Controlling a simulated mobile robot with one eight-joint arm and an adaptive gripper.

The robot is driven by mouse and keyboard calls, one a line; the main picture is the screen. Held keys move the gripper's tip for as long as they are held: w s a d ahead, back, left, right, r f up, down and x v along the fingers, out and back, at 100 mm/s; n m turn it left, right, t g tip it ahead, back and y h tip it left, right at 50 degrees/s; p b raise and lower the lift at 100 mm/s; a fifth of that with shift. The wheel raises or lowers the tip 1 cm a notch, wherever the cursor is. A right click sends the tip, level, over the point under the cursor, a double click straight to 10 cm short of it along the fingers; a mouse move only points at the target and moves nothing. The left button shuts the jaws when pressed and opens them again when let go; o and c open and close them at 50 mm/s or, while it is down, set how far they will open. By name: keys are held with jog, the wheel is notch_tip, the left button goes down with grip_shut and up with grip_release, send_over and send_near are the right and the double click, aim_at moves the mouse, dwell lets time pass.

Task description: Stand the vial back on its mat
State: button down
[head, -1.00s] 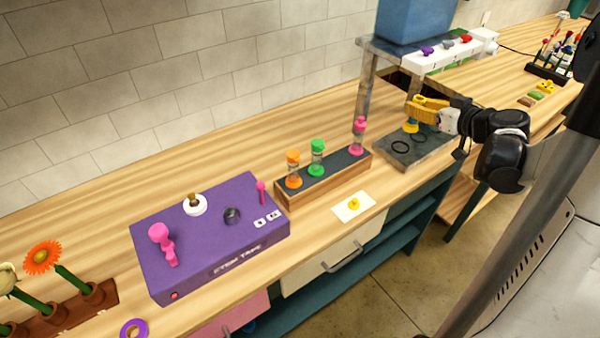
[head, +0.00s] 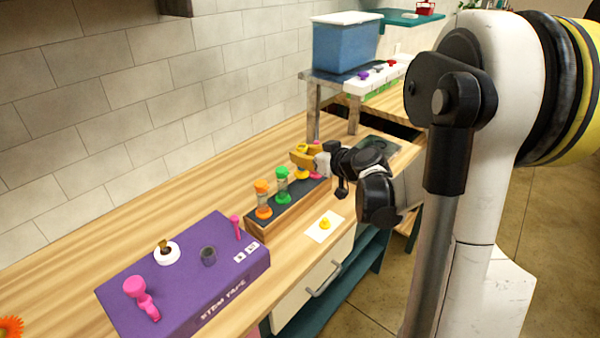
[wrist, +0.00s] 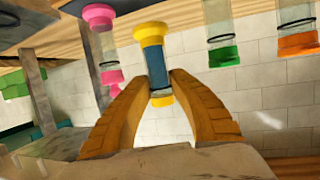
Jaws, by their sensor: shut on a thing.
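The wrist view shows the vial (wrist: 157,72), with yellow ends and a dark blue body, between the two orange fingers (wrist: 158,100). In the head view the vial is upright over the dark mat (head: 302,190) in the wooden rack, right of the green vial (head: 282,187). I cannot tell whether its base touches the mat. The pink vial (head: 317,174) is partly hidden behind my gripper. The orange vial (head: 263,200) stands at the mat's left end.
A white card (head: 325,232) with a yellow piece lies in front of the rack. A purple box (head: 180,285) with pink levers is at left. A dark slab (head: 378,145) and a metal stand with a blue bin (head: 345,48) are behind, to the right.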

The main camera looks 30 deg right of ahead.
aim_at(300, 167)
jog(key=shift+a+f, duration=0.2)
jog(key=shift+a, duration=0.05)
jog(key=shift+f, duration=0.3)
jog(key=shift+f+b, duration=1)
jog(key=shift+f, duration=0.6)
jog(key=shift+f, duration=0.2)
jog(key=c, duration=1.3)
grip_release()
jog(key=shift+o, duration=0.3)
jog(key=shift+r, duration=0.15)
